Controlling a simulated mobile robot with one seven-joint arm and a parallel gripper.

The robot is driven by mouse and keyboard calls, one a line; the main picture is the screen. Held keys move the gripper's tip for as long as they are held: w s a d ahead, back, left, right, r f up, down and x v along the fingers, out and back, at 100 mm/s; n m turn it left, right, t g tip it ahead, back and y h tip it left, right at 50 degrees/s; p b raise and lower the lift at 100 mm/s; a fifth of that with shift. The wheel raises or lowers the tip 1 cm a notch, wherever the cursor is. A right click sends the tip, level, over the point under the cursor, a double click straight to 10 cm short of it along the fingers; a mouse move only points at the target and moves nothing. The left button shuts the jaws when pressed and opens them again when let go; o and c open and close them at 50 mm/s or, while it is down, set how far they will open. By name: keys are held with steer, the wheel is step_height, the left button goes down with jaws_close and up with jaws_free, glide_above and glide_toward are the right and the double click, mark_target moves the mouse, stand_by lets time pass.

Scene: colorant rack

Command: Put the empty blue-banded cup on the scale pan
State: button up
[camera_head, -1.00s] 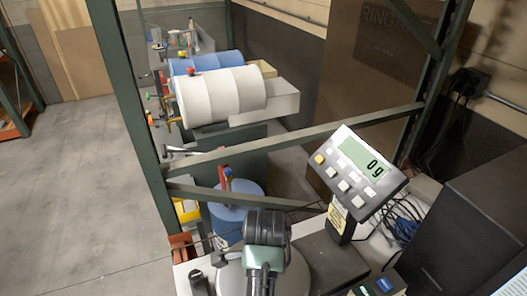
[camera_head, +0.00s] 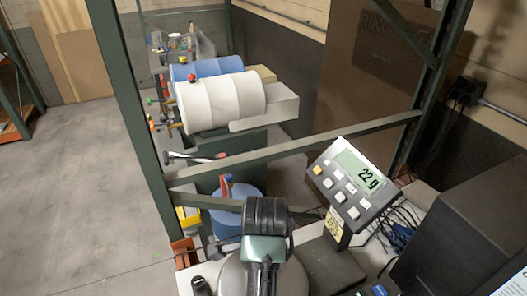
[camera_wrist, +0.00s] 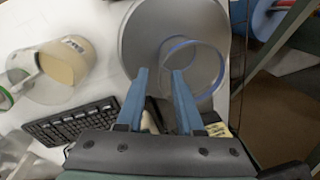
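The clear cup with a blue band (camera_wrist: 208,52) stands on the round grey scale pan (camera_wrist: 143,30) in the wrist view, towards the pan's right side. It looks empty. My gripper (camera_wrist: 160,72) has its two blue fingers apart. The right finger overlaps the cup in the picture and the left finger is left of it; I cannot tell whether either touches the cup. In the head view my dark wrist covers part of the pan (camera_head: 232,283) and hides the cup.
A clear container with beige contents (camera_wrist: 66,62) lies or stands left of the pan in the wrist view, above a black keyboard (camera_wrist: 75,121). A green rack frame (camera_head: 290,152) stands behind the scale, with a white drum (camera_head: 222,100) beyond. A dark box (camera_head: 470,220) is at right.

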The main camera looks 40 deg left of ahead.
steer(key=shift+s+d+r+p, duration=0.15)
steer(key=shift+r+p, duration=1.8)
steer(key=shift+r, duration=0.45)
steer(key=w+d+r+n+t+y, duration=0.1)
steer(key=w+r+n+t+y, duration=0.2)
steer(key=w+r+t, duration=0.7)
steer(key=w+d+r+n+t+y, duration=0.1)
steer(key=w+d+r+t, duration=0.2)
steer(key=r, duration=0.6)
steer(key=w+d+r+n, duration=0.15)
steer(key=w+r, duration=0.25)
steer(key=r, duration=0.6)
steer(key=s+d+r+n+t, duration=0.2)
steer(key=d+r+t, duration=0.45)
steer(key=r, duration=0.65)
steer(key=s+d+r+t+h, duration=0.2)
steer(key=s+d+r, duration=0.3)
steer(key=r, duration=0.3)
steer(key=s+d+r+n+t+h, duration=0.1)
steer(key=s+d+r+t+h, duration=0.1)
steer(key=s+d+r+t, duration=0.3)
step_height(320, 180, up, 3)
steer(key=shift+s+d+r+h, duration=0.1)
steer(key=shift+s+d+h, duration=0.3)
steer(key=shift+s+d, duration=0.4)
